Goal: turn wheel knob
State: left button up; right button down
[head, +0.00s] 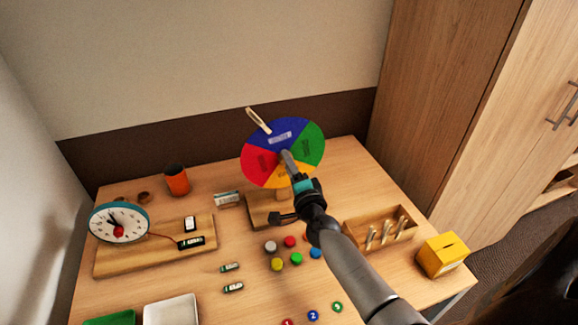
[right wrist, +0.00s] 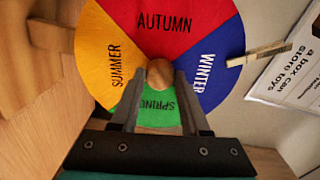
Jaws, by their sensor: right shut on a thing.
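The season wheel (head: 310,140) stands upright on a wooden base (head: 258,212) at the back of the table. It has red, blue, green and orange sectors; in the head view blue is at the top. A wooden clothespin (head: 258,120) sits at its upper left edge, and in the right wrist view the clothespin (right wrist: 262,53) lies at the blue WINTER sector. The round wooden knob (right wrist: 160,73) is at the wheel's centre. My right gripper (right wrist: 160,85) is shut on the knob, one finger on each side. The head view hides the knob behind the gripper.
A clock (head: 119,222) on a wooden board and an orange cup (head: 177,181) stand left. Coloured counters (head: 277,264) and batteries (head: 233,288) lie in front. A peg box (head: 372,222) and a yellow box (head: 441,255) stand right. A white tray (head: 171,312) is front left.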

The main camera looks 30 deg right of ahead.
jog(key=shift+m, duration=0.9)
jog(key=shift+c, duration=1.9)
grip_release()
jog(key=shift+s, duration=0.1)
jog(key=v, duration=1.5)
jog(key=shift+a, duration=0.15)
